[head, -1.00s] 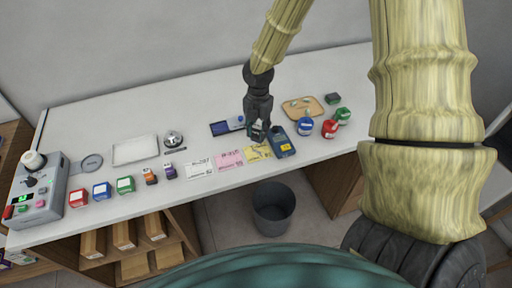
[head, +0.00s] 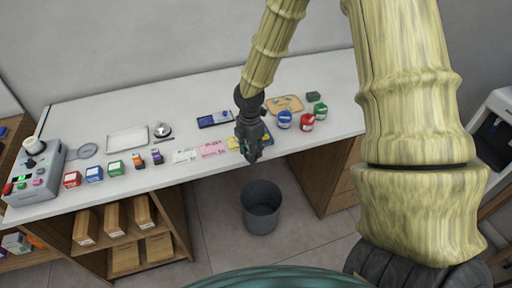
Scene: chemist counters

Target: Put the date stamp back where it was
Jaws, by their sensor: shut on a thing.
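My gripper (head: 250,157) hangs above the front edge of the white counter (head: 85,115), fingers pointing down. It is shut on a small dark thing between its fingertips, mostly hidden by the fingers. I cannot make out for sure that this is the date stamp. A yellow slip (head: 234,144) is partly covered by the gripper. A row of small coloured stamp-like blocks stands along the front left: red (head: 72,180), blue (head: 94,175), green (head: 116,169), orange (head: 138,162) and purple (head: 157,157).
Pink (head: 212,151) and white slips (head: 185,156) lie left of the gripper. Blue (head: 284,120), red (head: 306,122) and green bottles (head: 320,111) stand right, by a wooden tray (head: 292,101). A bin (head: 261,215) stands below on the floor. A bell (head: 162,130) and white tray (head: 127,141) sit left.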

